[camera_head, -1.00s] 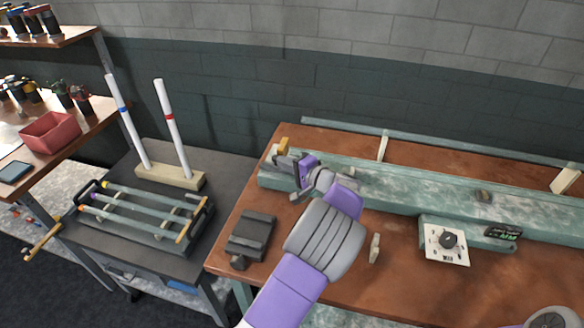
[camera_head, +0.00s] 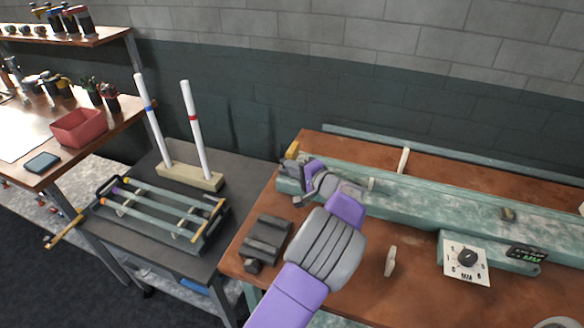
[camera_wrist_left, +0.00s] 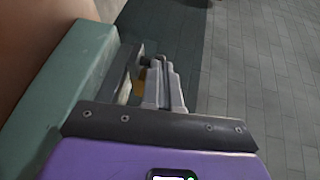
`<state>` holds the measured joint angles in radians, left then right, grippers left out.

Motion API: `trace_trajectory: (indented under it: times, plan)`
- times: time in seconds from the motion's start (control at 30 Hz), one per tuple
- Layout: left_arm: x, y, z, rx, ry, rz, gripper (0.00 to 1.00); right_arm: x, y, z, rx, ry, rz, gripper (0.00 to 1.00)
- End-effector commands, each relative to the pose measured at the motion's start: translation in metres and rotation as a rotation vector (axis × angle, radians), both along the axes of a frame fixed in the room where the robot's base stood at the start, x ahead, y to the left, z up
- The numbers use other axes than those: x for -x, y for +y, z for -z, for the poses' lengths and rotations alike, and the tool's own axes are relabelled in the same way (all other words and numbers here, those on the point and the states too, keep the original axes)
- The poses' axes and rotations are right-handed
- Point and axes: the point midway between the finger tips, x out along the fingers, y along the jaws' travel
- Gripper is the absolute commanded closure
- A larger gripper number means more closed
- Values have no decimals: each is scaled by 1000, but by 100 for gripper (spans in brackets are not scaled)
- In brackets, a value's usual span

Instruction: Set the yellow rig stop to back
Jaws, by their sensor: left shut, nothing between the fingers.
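The yellow rig stop (camera_head: 292,150) shows as a small yellow block at the left end of the long green rig (camera_head: 430,197). My left gripper (camera_head: 285,168) is just in front of it at the rig's left end, with its fingers shut and empty. In the left wrist view, the shut fingers (camera_wrist_left: 163,85) are beside the green rig end (camera_wrist_left: 75,75). A sliver of yellow (camera_wrist_left: 136,88) shows behind the fingers, mostly hidden. I cannot tell whether the fingers touch the stop. My right gripper is not in view.
A dark block fixture (camera_head: 266,238) and a small pale upright piece (camera_head: 391,261) stand on the brown bench. A white dial panel (camera_head: 466,262) is on the rig's front. A side table to the left holds a tube rack (camera_head: 160,215) and a wooden stand (camera_head: 190,177).

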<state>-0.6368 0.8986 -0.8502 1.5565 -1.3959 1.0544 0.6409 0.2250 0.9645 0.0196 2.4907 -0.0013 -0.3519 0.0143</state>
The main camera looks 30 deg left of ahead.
Motion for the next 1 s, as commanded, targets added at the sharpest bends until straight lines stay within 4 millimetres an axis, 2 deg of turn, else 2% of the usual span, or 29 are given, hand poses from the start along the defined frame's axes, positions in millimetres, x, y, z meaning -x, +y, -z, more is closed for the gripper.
trace_trajectory:
  times: [0.07,0.17,0.5,0.7,0.83,1.0]
  plan:
    - [2,1,-2,-5,-1,-6,100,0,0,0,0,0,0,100]
    - [4,-11,-4,-4,-1,-3,100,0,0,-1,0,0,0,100]
    - [23,-85,-19,-3,-1,4,100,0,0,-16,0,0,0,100]
    - [35,-118,-23,-2,-1,2,100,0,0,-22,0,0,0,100]
    - [38,-129,-25,-2,-1,1,100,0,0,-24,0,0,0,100]
    - [40,-133,-25,-1,0,0,100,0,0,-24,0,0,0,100]
